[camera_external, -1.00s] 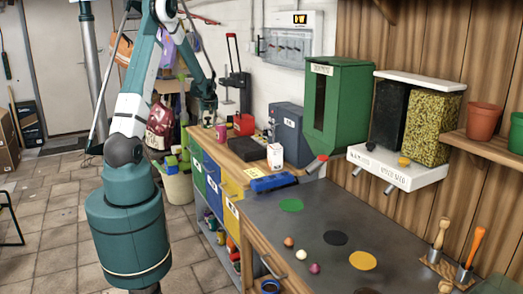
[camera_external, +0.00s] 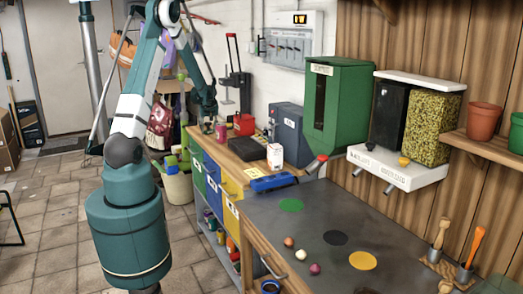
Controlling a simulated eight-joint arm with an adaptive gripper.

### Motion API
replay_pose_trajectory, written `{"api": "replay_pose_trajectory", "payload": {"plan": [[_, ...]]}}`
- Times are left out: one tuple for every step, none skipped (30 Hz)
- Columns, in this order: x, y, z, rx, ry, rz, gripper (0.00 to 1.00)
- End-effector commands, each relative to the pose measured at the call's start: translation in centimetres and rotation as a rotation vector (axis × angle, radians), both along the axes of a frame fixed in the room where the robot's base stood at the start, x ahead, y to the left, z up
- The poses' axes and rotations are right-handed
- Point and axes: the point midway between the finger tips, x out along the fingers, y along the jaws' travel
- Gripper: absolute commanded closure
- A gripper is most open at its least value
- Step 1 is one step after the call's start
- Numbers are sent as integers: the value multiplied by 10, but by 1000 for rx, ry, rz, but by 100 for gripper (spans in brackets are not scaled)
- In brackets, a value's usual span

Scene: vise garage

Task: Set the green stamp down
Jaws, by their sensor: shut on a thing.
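My gripper (camera_external: 207,123) is at the far end of the wooden workbench (camera_external: 246,149), low over its top and just left of a pink mug (camera_external: 221,132). It is small and dark in this view, and its fingers are hard to make out. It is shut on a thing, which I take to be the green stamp. The stamp itself is too small and too hidden to make out, and I cannot tell whether it touches the bench top.
A red box (camera_external: 244,124) and a press stand (camera_external: 236,88) are right of my gripper. A white carton (camera_external: 275,156), a blue tool (camera_external: 273,182) and a grey box (camera_external: 287,134) stand nearer. The grey table (camera_external: 320,210) bears coloured discs and several small balls.

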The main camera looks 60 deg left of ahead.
Motion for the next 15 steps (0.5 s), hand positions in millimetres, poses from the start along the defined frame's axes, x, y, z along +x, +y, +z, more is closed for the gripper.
{"api": "replay_pose_trajectory", "payload": {"plan": [[0,0,0,0,0,0,72],[0,0,0,0,0,0,72],[0,0,-1,0,0,0,72],[0,0,-2,0,0,0,72],[0,0,-3,0,0,0,72],[0,0,-4,0,0,0,72],[0,0,-4,0,0,0,58],[0,0,-3,0,0,0,55],[0,0,-3,0,0,0,49],[0,0,-3,0,0,0,45],[0,0,-3,0,0,0,45],[0,0,-3,0,0,0,45],[0,0,-3,0,0,0,45],[0,0,-3,0,0,0,45],[0,0,-3,0,0,0,45]]}}
